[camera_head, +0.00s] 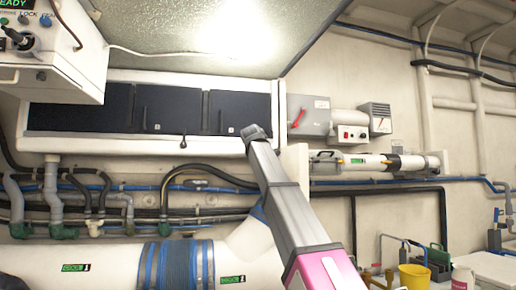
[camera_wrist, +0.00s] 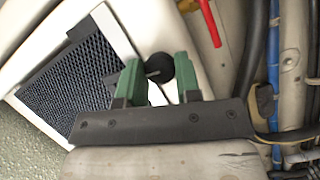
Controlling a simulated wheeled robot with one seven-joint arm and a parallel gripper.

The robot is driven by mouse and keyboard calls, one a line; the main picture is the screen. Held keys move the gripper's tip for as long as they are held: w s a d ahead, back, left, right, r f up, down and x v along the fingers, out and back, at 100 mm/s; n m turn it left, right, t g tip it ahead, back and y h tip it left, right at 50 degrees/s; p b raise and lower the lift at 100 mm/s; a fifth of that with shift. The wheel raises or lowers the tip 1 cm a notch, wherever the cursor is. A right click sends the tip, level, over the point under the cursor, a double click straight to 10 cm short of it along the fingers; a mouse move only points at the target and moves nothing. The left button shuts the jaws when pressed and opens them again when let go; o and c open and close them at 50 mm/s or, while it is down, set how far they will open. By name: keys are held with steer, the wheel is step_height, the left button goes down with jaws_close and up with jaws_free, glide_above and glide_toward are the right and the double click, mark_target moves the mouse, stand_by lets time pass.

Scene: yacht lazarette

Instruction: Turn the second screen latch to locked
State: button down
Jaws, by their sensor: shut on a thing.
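A dark screen panel (camera_head: 239,112) sits at the right end of the white-framed cabinet, with a dark handle on it. Its fine mesh (camera_wrist: 72,78) fills the left of the wrist view. A round black latch knob (camera_wrist: 159,65) with a pale line across it sits on the white frame beside the mesh. My gripper (camera_wrist: 159,76) has its green fingers on either side of this knob and is shut on it. In the head view my arm's end (camera_head: 253,132) hides the knob. Another black latch (camera_head: 183,142) shows on the lower frame to the left. Which setting the held latch is at cannot be told.
A grey box with a red lever (camera_head: 298,118) is close right of the cabinet; a red bar (camera_wrist: 210,22) also shows in the wrist view. Pipes and hoses (camera_head: 205,173) run below. A control box (camera_head: 55,50) hangs at upper left. A yellow bucket (camera_head: 414,276) stands lower right.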

steer(key=shift+f+n+t, duration=0.1)
steer(key=shift+n+t, duration=0.2)
steer(key=shift+n, duration=0.4)
steer(key=c, duration=0.8)
jaws_free()
steer(key=shift+s, duration=0.15)
steer(key=s, duration=0.7)
steer(key=s+a, duration=0.1)
steer(key=s, duration=0.2)
steer(key=shift+s+a+r, duration=0.1)
steer(key=shift+s+r, duration=0.15)
steer(key=shift+r, duration=0.1)
